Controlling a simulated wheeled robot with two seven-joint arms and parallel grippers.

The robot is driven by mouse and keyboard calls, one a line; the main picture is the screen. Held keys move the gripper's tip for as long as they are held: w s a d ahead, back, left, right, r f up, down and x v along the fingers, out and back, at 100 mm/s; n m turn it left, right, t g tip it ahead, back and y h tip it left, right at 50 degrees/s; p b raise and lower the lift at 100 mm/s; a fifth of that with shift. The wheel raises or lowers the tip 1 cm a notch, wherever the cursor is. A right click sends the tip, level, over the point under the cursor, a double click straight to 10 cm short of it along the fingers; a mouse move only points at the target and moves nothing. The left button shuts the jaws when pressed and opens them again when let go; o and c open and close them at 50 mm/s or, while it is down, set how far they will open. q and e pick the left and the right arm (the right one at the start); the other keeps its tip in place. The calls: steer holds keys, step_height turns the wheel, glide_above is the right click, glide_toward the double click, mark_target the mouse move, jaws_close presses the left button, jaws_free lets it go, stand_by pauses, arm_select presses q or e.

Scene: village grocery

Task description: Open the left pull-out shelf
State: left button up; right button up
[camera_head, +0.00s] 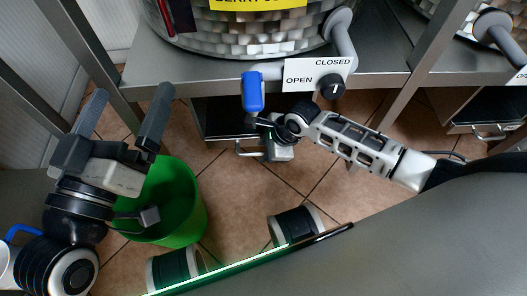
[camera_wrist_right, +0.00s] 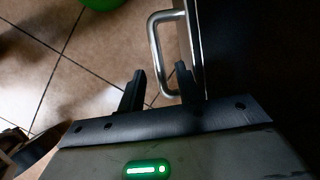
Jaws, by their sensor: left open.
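The left pull-out shelf (camera_head: 222,118) is a dark box under the steel counter. Its front edge carries a bent metal handle (camera_head: 238,150), which also shows in the right wrist view (camera_wrist_right: 155,42). My right gripper (camera_wrist_right: 160,70) is open at the handle. The near end of the handle lies between its two dark fingers in that view, with a gap on both sides. In the head view the fingers are largely hidden by my wrist. My left gripper (camera_head: 131,92) is open and empty, left of the shelf and above a green bucket.
The green bucket (camera_head: 185,205) stands on the tiled floor below my left gripper. A blue valve lever (camera_head: 253,92) and an OPEN/CLOSED sign (camera_head: 316,74) hang just above the shelf. A second pull-out shelf (camera_head: 480,112) is at the right. Steel table legs flank both shelves.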

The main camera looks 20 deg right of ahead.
steer(key=shift+w+a+f, duration=0.1)
steer(key=shift+f, duration=0.25)
steer(key=shift+c, duration=0.3)
jaws_close()
steer(key=shift+r, duration=0.1)
